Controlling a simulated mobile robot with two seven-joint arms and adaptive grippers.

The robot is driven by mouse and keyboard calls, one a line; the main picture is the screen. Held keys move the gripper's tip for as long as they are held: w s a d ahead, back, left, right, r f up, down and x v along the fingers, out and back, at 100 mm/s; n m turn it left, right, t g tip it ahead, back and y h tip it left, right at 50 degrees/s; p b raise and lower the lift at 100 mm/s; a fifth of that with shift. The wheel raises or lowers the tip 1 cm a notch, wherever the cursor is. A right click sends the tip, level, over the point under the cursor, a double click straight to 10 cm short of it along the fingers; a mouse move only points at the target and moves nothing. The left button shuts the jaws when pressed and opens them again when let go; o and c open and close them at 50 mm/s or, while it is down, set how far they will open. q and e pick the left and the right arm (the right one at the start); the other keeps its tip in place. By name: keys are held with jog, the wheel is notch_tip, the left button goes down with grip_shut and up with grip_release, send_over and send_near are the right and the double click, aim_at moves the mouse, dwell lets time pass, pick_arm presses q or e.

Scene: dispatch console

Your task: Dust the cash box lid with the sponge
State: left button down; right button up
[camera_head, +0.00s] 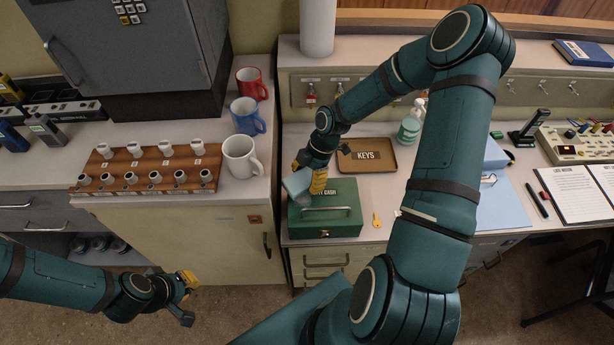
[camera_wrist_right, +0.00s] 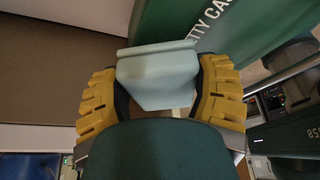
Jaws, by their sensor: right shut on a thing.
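The green cash box (camera_head: 346,226) stands shut on the counter, with a handle and white lettering on its lid. The lid also shows in the right wrist view (camera_wrist_right: 262,22). My right gripper (camera_head: 309,182) is shut on the pale blue-grey sponge (camera_head: 296,184), over the lid's left back part. In the right wrist view the sponge (camera_wrist_right: 158,78) sits between both yellow fingers, close to the lid. I cannot tell whether it touches the lid. My left gripper (camera_head: 186,297) is open and empty, low in front of the left cabinet.
A brass key (camera_head: 376,220) lies right of the box and a KEYS tray (camera_head: 385,156) behind it. Three mugs, including a white one (camera_head: 241,157), and a wooden rack (camera_head: 150,170) are left. A green-labelled bottle (camera_head: 409,127) stands behind the tray.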

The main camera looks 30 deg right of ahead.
aim_at(305, 200)
jog(key=shift+f+b, duration=0.55)
jog(key=shift+f, duration=0.25)
